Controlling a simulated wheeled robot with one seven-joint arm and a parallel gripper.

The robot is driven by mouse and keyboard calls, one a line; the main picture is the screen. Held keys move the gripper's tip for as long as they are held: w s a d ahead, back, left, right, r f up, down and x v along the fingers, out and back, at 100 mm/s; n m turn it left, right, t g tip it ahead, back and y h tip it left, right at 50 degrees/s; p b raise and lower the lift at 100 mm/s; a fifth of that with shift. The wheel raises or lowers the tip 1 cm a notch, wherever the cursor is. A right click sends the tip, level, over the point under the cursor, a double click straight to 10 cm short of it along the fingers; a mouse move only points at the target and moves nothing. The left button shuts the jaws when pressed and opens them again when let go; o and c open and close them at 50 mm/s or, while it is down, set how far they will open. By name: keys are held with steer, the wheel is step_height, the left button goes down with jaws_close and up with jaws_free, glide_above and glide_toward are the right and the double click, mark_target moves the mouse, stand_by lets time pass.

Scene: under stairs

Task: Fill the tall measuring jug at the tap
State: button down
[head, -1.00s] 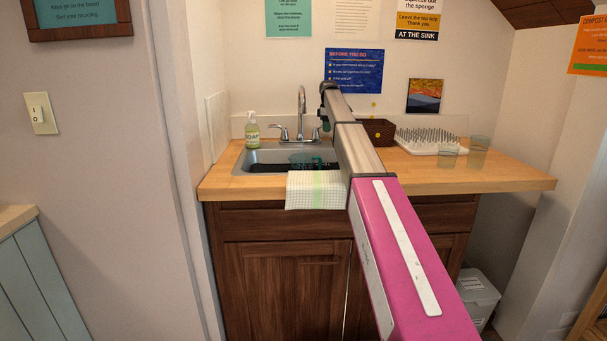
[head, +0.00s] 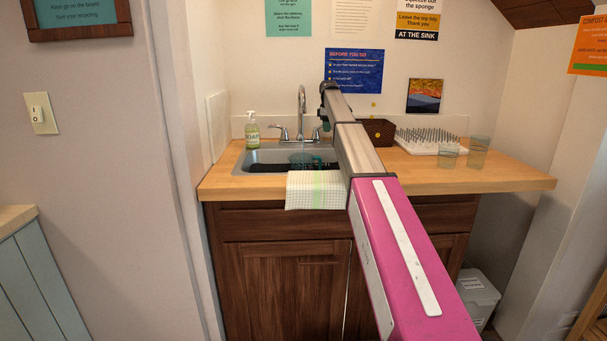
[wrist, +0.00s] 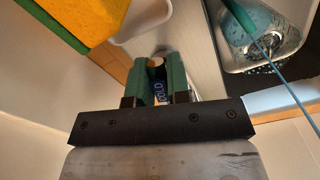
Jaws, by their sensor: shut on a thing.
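The tap (head: 301,104) stands at the back of the sink (head: 249,158). In the wrist view my gripper (wrist: 159,82) has its green fingers shut on a small part marked COLD, the tap's cold handle (wrist: 159,92). In the head view my arm hides most of the gripper. A clear teal-tinted vessel (head: 302,158), seemingly the jug, is in the sink below the spout. In the wrist view the sink shows at top right with a clear bluish shape in it. Whether water runs, and the level in the jug, I cannot tell.
A soap bottle (head: 252,132) stands left of the sink and a checked cloth (head: 316,190) hangs over its front. To the right are a brown basket (head: 379,131), a spiked drying rack (head: 425,145) and two clear glasses (head: 478,152). The counter's right front (head: 470,178) is clear.

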steer(key=shift+w, duration=0.1)
steer(key=w+n, duration=0.1)
steer(key=n, duration=0.1)
steer(key=w+n, duration=0.1)
steer(key=n, duration=0.1)
steer(key=shift+d, duration=0.1)
stand_by(0.3)
steer(key=shift+c, duration=1.4)
jaws_free()
step_height(320, 180, up, 7)
steer(key=shift+s, duration=0.1)
